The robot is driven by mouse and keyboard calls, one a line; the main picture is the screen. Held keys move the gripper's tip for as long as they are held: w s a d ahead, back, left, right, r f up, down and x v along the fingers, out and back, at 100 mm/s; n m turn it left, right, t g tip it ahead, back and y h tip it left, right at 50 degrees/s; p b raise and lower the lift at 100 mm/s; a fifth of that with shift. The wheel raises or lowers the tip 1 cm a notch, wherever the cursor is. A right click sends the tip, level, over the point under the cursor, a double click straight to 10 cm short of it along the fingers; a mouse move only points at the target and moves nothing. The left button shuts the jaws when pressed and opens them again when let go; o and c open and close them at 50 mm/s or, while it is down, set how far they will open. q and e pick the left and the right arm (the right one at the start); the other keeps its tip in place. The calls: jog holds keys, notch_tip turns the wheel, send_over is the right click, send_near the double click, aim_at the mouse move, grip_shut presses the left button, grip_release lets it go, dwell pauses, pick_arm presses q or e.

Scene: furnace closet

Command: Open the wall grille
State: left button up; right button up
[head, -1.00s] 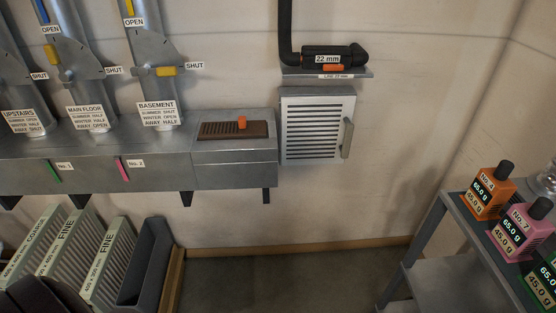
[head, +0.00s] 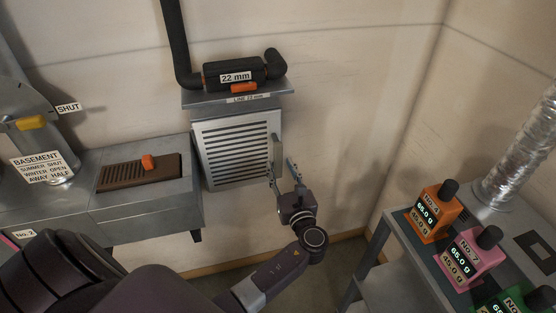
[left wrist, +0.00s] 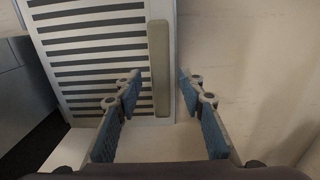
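The wall grille (head: 235,151) is a white louvred panel on the wall, and it looks shut. Its upright grey-beige handle (head: 277,151) is on the right side. My left gripper (head: 285,172) is at the lower right of the grille, by the lower part of the handle. I cannot tell whether a finger touches the handle. My right gripper is not in view.
A shelf with a black 22 mm pipe piece (head: 235,76) is just above the grille. A metal duct box with a brown slotted plate (head: 139,172) is to the left. A grey cart (head: 405,247) with labelled bottles stands at the right. Bare wall lies right of the grille.

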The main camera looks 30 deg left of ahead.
aim_at(279, 163)
pick_arm(q)
jog(key=x, duration=0.3)
jog(key=shift+w+f, duration=0.1)
jog(key=shift+w, duration=0.1)
jog(key=shift+a, duration=0.15)
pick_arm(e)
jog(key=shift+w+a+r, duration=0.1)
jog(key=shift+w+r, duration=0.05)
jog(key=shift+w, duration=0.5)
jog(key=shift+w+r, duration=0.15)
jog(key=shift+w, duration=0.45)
pick_arm(q)
jog(key=shift+c, duration=0.3)
grip_shut()
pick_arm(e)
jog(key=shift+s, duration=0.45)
